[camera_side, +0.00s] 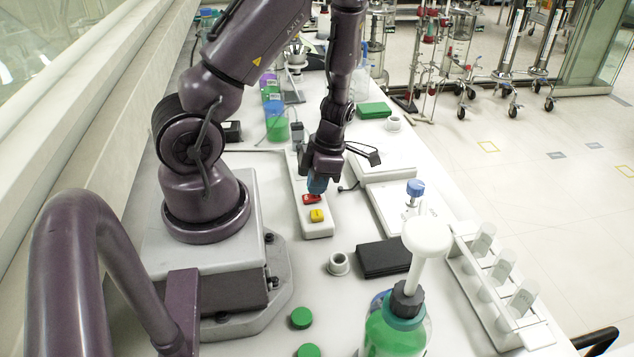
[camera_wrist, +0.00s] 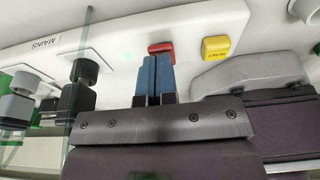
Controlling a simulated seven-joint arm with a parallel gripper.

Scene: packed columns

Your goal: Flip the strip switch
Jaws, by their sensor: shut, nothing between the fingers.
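The white power strip (camera_side: 316,228) lies on the bench below my gripper. A red rocker switch (camera_side: 311,199) and a yellow button (camera_side: 317,215) sit near its front end. In the wrist view the red switch (camera_wrist: 161,48) is just beyond my fingertips, and the yellow button (camera_wrist: 215,47), with small lettering, is to its right. The strip (camera_wrist: 110,42) also carries the word MAINS at left, and a faint green glow shows left of the red switch. My gripper (camera_side: 316,186) has blue fingers, shut together and empty, at the red switch; I cannot tell whether they touch it.
Black plugs (camera_wrist: 80,95) stand on the strip's left part in the wrist view. A black box (camera_side: 384,258), a white cup (camera_side: 339,263) and green caps (camera_side: 301,318) lie nearby. A green bottle (camera_side: 394,330) and a tube rack (camera_side: 500,290) stand in front.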

